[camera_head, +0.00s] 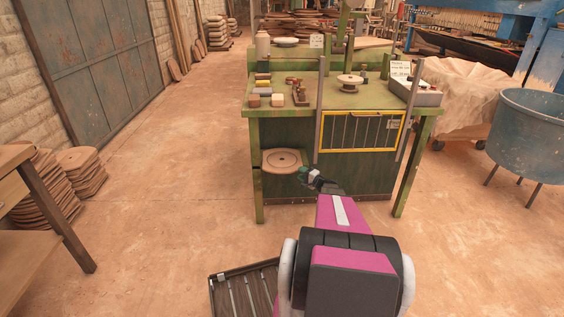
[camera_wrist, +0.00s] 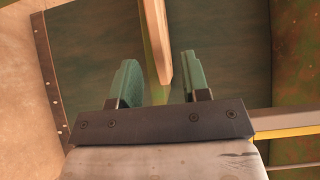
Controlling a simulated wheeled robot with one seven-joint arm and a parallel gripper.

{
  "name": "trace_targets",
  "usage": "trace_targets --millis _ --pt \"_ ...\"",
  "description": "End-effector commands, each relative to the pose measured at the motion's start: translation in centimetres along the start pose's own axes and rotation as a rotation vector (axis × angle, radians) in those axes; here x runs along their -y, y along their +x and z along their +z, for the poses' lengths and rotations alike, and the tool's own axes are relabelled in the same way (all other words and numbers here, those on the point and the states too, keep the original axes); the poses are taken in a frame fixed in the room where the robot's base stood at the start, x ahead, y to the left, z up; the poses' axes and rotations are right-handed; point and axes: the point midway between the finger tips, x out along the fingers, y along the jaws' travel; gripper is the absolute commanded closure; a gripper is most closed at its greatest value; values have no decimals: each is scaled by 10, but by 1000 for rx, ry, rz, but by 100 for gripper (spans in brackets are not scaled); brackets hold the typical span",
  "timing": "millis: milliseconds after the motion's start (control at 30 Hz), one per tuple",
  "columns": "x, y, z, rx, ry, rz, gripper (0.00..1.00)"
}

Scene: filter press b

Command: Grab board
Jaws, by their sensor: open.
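The board (camera_head: 284,160) is a round, light wooden disc with a small centre mark. It lies flat on the left side of a low shelf under the green workbench (camera_head: 258,190). My gripper (camera_head: 309,173) is at the board's right front edge in the head view. In the wrist view, my gripper (camera_wrist: 160,72) is open with two green fingers apart. The board's pale edge (camera_wrist: 157,40) shows edge-on between and beyond the fingers. I cannot tell whether either finger touches it. The rest of the board is hidden there.
A yellow-framed panel (camera_head: 362,131) is on the bench front, right of the board. Upright grey posts (camera_head: 320,105) stand close by. A slatted rack (camera_head: 245,289) lies on the floor at lower left. A blue tub (camera_head: 540,125) stands right.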

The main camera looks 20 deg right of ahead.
Motion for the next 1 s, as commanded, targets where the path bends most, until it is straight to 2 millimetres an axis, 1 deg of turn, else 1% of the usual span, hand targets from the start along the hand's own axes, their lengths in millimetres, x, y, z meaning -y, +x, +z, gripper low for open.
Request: trace_targets --millis 33,267,533,633,800,833,867,900,933,967,1000 --pt "-1 7 -1 1 0 0 57" --pt "-1 21 1 2 1 0 57" --pt "-2 58 2 1 0 1 57" --pt "-2 63 2 -1 0 1 57" --pt "-2 63 3 -1 1 1 57" --pt "-2 63 3 -1 1 1 61" --pt "-2 63 3 -1 1 1 70" --pt "-2 63 3 -1 1 1 84" --pt "-2 63 3 -1 1 1 93" --pt "-2 63 3 -1 1 1 100" --pt "-2 63 3 -1 1 1 100"
